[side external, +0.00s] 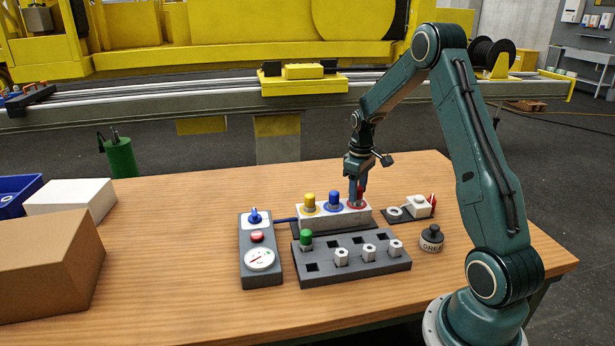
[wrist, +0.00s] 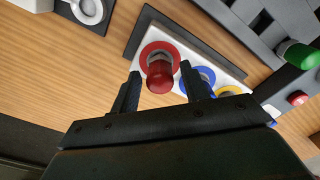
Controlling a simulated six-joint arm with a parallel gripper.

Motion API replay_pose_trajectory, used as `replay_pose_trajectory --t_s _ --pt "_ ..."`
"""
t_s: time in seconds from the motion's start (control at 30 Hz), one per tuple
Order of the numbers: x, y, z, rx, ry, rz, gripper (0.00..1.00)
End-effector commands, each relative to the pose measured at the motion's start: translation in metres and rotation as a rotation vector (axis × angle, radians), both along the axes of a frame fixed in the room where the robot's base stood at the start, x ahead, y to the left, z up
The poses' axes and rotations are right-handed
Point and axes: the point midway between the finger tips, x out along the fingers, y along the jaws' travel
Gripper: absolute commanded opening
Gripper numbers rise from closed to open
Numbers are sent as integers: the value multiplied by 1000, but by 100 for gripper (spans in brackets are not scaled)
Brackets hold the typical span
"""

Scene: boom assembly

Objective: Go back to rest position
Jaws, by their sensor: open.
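My gripper (side external: 358,190) is pointed down at the right end of a white block (side external: 335,219) on the wooden table. In the wrist view my gripper (wrist: 165,90) is open, its fingers on either side of a red fitting (wrist: 160,75) that stands in a red ring on the block. In the side view the fingers partly hide this red fitting. A blue fitting (side external: 335,201) and a yellow fitting (side external: 309,202) stand beside it in rings of their own colours. Whether the fingers touch the red fitting is not clear.
A dark rack (side external: 330,281) in front holds a green fitting (side external: 305,238) and several metal nuts. A gauge panel (side external: 262,277) stands left of it, and a dark jar (side external: 432,239) right. A cardboard box (side external: 45,262) is at far left.

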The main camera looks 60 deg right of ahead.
Motion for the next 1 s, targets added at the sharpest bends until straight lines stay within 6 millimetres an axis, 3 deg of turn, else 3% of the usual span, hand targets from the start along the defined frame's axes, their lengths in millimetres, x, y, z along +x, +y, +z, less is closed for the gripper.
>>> replay_pose_trajectory --t_s 0.3,0.77,1.0 --pt "0 0 0 0 0 -215 45" --pt "0 0 0 0 0 -237 45" --pt "0 0 0 0 0 -236 0"
